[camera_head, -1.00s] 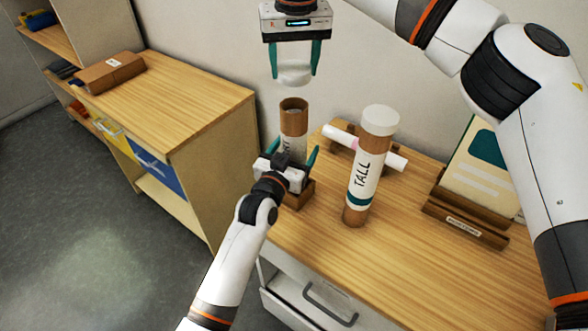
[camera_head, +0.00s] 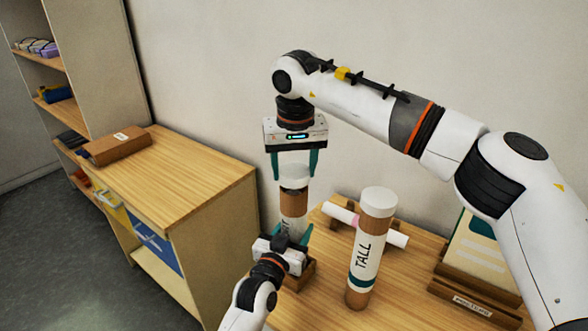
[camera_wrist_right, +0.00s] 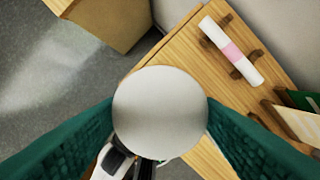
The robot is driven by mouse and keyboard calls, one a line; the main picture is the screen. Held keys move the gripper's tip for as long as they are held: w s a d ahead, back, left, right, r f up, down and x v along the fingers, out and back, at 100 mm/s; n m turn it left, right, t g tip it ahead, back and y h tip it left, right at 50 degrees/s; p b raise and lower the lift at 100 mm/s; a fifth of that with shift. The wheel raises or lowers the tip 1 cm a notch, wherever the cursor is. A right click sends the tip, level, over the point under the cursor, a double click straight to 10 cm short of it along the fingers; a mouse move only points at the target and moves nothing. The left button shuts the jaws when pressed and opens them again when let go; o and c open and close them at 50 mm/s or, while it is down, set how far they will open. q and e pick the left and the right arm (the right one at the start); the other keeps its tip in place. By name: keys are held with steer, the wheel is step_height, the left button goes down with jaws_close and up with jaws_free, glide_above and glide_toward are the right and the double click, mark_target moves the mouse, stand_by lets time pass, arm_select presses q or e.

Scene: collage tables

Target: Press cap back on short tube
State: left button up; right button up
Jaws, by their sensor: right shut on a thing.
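The short tube (camera_head: 293,203) is brown with a white label and stands upright in a small wooden block (camera_head: 300,277). My right gripper (camera_head: 294,177) comes from above and is shut on the white cap (camera_head: 294,171). The cap's round top fills the middle of the right wrist view (camera_wrist_right: 160,112), between the teal fingers. In the head view the cap meets the tube's top, and the open mouth is hidden; I cannot tell how firmly it is seated. My left gripper (camera_head: 291,236) is at the tube's lower part, its fingers partly hidden, so its grip is unclear.
The capped TALL tube (camera_head: 368,250) stands close by on the right. A white roll with a pink band (camera_head: 350,220) lies behind it on a wooden rest. A card holder (camera_head: 470,295) is farther right. A second cabinet (camera_head: 195,175) with a brown case stands left.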

steer(key=shift+f, duration=0.3)
steer(key=shift+f, duration=0.9)
steer(key=shift+f, duration=0.65)
steer(key=o, duration=1)
steer(key=r, duration=0.4)
steer(key=s+r, duration=0.1)
steer(key=r, duration=0.7)
steer(key=shift+s+d, duration=0.15)
steer(key=shift+s, duration=0.25)
